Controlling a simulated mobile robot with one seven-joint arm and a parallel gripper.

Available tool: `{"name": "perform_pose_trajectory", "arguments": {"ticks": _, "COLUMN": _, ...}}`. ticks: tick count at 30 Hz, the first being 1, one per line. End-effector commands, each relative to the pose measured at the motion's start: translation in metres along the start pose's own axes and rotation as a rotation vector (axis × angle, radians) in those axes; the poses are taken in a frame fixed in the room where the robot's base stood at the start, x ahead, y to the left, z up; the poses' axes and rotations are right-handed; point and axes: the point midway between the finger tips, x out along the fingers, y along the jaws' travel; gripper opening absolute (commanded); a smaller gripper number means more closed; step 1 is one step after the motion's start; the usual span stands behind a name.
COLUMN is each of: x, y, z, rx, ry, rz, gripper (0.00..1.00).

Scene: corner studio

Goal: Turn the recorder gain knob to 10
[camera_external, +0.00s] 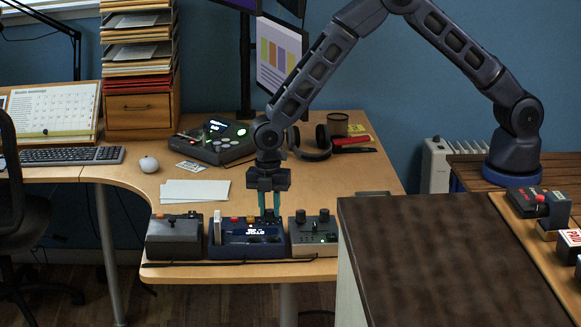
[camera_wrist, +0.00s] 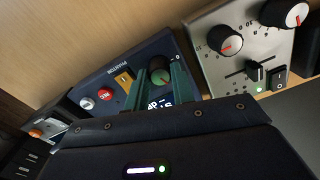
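The recorder is a dark blue box (camera_external: 227,251) with a lit display, in the middle of the row at the desk's front edge. In the wrist view its panel (camera_wrist: 117,68) carries the word PHANTOM, a red button, a pale button and an orange switch. Its gain knob (camera_wrist: 160,70) is dark with a light pointer mark. My gripper (camera_external: 266,217) points straight down at the recorder. In the wrist view its two green fingers (camera_wrist: 160,82) stand on either side of the knob, close against it. The display digits are partly hidden by my gripper, and I cannot read the setting.
A grey box with two knobs (camera_external: 328,238) stands close on the right, and a dark grey box (camera_external: 173,240) on the left. White papers (camera_external: 195,191) lie behind. A cable runs along the desk's front edge. A brown-topped cabinet (camera_external: 435,255) stands at the right.

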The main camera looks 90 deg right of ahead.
Motion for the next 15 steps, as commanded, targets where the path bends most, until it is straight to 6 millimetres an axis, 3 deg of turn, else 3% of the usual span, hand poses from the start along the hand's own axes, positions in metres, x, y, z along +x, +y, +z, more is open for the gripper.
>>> {"name": "perform_pose_trajectory", "arguments": {"ticks": 8, "x": -0.0003, "y": 0.0002, "z": 0.0001, "rx": 0.029, "ry": 0.001, "rz": 0.0, "gripper": 0.02}}
{"name": "perform_pose_trajectory", "arguments": {"ticks": 15, "x": -0.0004, "y": 0.0003, "z": 0.0003, "rx": 0.153, "ry": 0.003, "rz": 0.001, "gripper": 0.02}}
